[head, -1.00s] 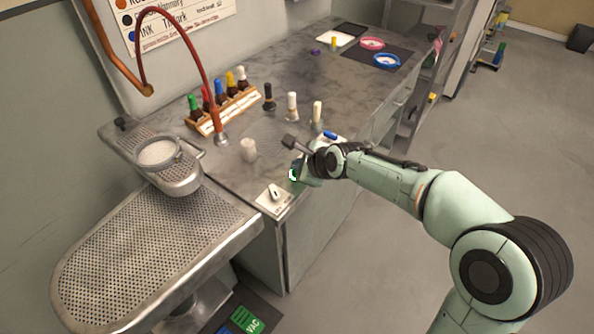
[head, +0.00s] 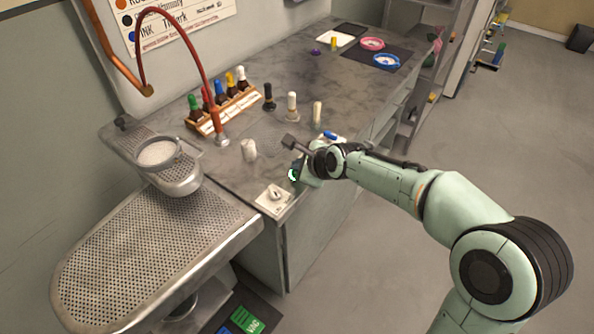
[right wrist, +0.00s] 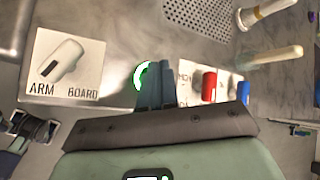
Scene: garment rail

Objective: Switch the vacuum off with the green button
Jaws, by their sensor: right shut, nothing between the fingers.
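A green-rimmed round button (head: 292,175) sits at the front edge of the worktop, beside a white card. In the right wrist view its bright green and white ring (right wrist: 139,77) shows left of my fingers, which hide the rest of it. My right gripper (head: 297,170) is shut and empty, with its fingertips (right wrist: 154,66) right at the button. Whether they touch it is hard to tell. On the floor, a green pedal marked VAC (head: 247,319) shows at the bottom edge. My left gripper is out of view.
The card marked ARM BOARD (right wrist: 66,68) bears a white switch. Red (right wrist: 209,87) and blue (right wrist: 243,92) capped items lie close right of my fingers. Bottles in a wooden rack (head: 222,112) stand farther back. A perforated ironing board (head: 150,255) is left.

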